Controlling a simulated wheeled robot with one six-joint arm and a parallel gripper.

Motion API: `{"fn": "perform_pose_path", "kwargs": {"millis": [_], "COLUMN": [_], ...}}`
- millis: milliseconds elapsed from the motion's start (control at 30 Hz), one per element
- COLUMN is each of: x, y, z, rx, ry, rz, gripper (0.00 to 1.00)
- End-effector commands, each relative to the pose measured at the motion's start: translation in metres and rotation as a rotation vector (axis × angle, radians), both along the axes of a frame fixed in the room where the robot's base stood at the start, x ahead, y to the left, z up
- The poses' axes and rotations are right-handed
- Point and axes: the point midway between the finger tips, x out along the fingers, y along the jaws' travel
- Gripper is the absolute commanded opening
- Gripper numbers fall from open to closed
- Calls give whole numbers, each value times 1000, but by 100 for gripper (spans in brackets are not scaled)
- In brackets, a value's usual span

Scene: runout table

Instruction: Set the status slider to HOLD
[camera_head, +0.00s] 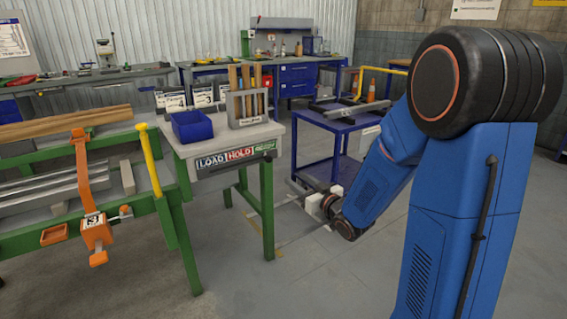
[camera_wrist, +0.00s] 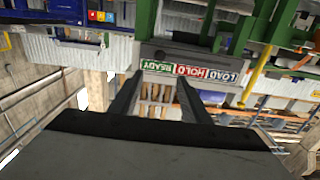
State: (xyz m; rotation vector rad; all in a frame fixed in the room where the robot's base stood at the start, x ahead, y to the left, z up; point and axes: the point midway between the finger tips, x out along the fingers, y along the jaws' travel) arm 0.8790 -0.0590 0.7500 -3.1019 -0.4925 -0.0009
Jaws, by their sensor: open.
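The status strip (camera_head: 236,158) is on the front edge of a small green-legged table, with a white LOAD field, a red HOLD field (camera_head: 240,155) and a green READY field (camera_head: 265,148). In the wrist view the status strip (camera_wrist: 188,71) appears upside down, with all three words readable.
The table top (camera_head: 264,133) carries a blue bin (camera_head: 192,127) and a grey rack (camera_head: 246,108) of wooden-handled tools. A green runout bench with an orange stop (camera_head: 97,232) stands left. A blue cart (camera_head: 345,122) stands behind. Floor before the table is clear.

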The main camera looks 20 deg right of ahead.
Motion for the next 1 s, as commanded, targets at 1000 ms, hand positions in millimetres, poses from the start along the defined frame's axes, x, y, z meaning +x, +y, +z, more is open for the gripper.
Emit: {"fn": "perform_pose_path", "kwargs": {"millis": [1000], "x": [150], "y": [49], "z": [0], "rx": [-1], "ry": [1], "rz": [0], "gripper": [43]}}
